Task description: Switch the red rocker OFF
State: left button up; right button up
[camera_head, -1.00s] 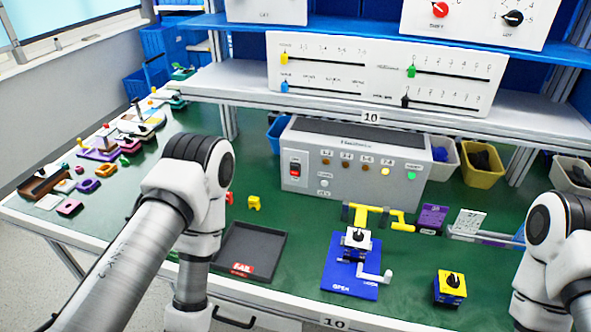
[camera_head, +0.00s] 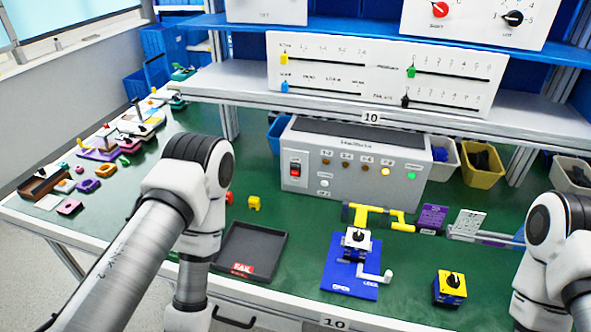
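A white round button (camera_head: 324,183) is below the row. My left and right arms show at the left and right, but neither gripper can be seen.
A black tray (camera_head: 250,252) with a red label lies in front of the box. A blue board (camera_head: 350,268) with a switch, a yellow block (camera_head: 451,288) and yellow pipe parts stand to the right. A shelf (camera_head: 440,120) with slider panels overhangs behind.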

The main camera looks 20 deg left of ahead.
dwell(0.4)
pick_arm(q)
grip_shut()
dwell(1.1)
